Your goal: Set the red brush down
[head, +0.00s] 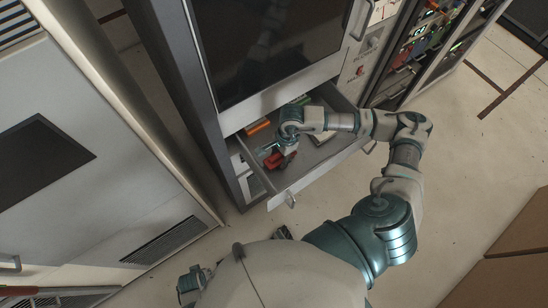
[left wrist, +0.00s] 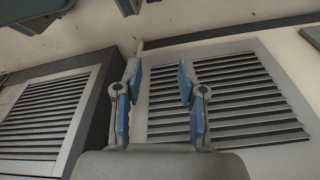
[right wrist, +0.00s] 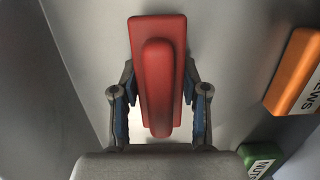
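The red brush (right wrist: 159,75) lies between the fingers of my right gripper (right wrist: 160,95) in the right wrist view, its raised handle toward the camera. The fingers stand apart on both sides, with a gap between the pads and the handle. In the head view the red brush (head: 274,160) shows just below my right gripper (head: 286,150), inside the open drawer (head: 325,155). The gripper partly hides it there. My left gripper (left wrist: 159,75) is open and empty, over pale floor and louvred panels; in the head view it shows low at the left (head: 190,283).
An orange block (right wrist: 297,72) and a green block (right wrist: 260,160), both lettered, lie right of the brush. The drawer sits under a dark-screened rack (head: 270,45). A pale cabinet (head: 85,150) stands left; brown boxes (head: 510,255) lie at the right.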

